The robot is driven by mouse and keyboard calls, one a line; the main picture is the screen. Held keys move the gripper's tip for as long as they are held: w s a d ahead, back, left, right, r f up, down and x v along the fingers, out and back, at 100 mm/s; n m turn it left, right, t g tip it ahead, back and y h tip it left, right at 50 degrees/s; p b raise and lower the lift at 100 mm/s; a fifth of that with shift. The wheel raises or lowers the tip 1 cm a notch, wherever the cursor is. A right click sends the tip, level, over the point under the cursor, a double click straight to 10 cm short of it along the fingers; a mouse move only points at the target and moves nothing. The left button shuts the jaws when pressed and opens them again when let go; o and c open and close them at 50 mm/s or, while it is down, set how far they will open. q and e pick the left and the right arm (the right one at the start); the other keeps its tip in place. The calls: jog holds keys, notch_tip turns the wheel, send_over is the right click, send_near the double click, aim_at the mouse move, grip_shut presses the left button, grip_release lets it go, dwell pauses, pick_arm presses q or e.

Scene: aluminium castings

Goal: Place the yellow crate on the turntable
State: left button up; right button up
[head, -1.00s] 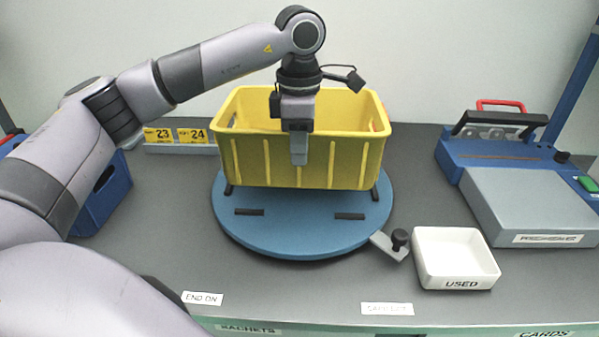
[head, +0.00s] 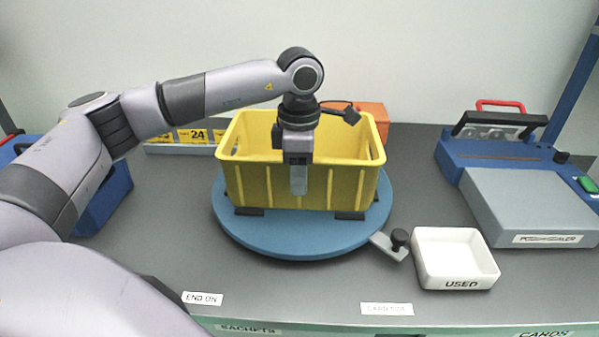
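The yellow crate (head: 260,182) is upright and level over the blue turntable (head: 285,238), with its base at the dark pads near the front of the disc. It appears to rest on the disc. My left gripper (head: 299,182) points down at the crate's near wall. One finger shows outside the wall; the other is hidden behind it, so the gripper seems closed on the wall. My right gripper is not in view.
A stop with a black knob (head: 398,240) sits at the turntable's front right, beside a white tray (head: 456,282) marked USED. A blue and grey machine (head: 520,185) stands at right. A blue bin (head: 103,200) is at left, an orange box (head: 376,116) behind the crate.

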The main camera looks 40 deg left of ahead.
pick_arm(q)
jog(key=shift+r, duration=0.1)
jog(key=shift+r, duration=0.2)
notch_tip(320, 180, up, 12)
jog(key=shift+f+b, duration=0.1)
jog(key=shift+b, duration=0.2)
jog(key=shift+d+f, duration=0.1)
dwell(0.5)
